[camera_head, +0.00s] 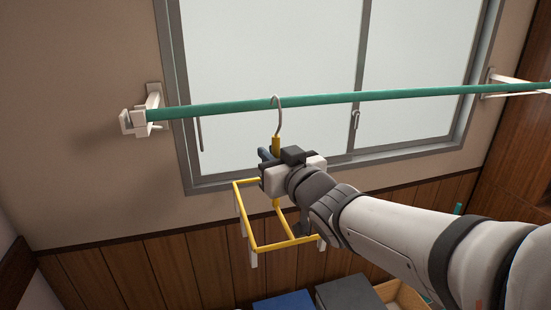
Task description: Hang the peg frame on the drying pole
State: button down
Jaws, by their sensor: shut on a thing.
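The peg frame (241,214) is a yellow rectangular frame with pale pegs hanging from it and a grey metal hook (281,120) on top. My gripper (268,158) is shut on the yellow stem just below the hook, and the frame hangs under my gripper. The green drying pole (390,96) runs across in front of the window. The top curve of the hook overlaps the pole in the picture. I cannot tell whether the hook rests on the pole or is only in front of it. My gripper and wrist hide part of the stem and frame.
White brackets hold the pole at the left (152,109) and right (497,84). The window (270,50) is behind it. Below are a blue box (284,304), a dark grey box (348,294) and a light wooden box (408,298). The pole is bare on both sides of the hook.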

jog(key=shift+w+a+f+b, duration=0.25)
jog(key=shift+w+a+f, duration=0.15)
jog(key=shift+w, duration=1.2)
jog(key=shift+w+a+f+b, duration=0.3)
jog(key=shift+w+a, duration=0.2)
jog(key=shift+w, duration=1.05)
jog(key=shift+w+a+f+b, duration=0.2)
jog(key=shift+w+a+f, duration=0.2)
jog(key=shift+w, duration=1.2)
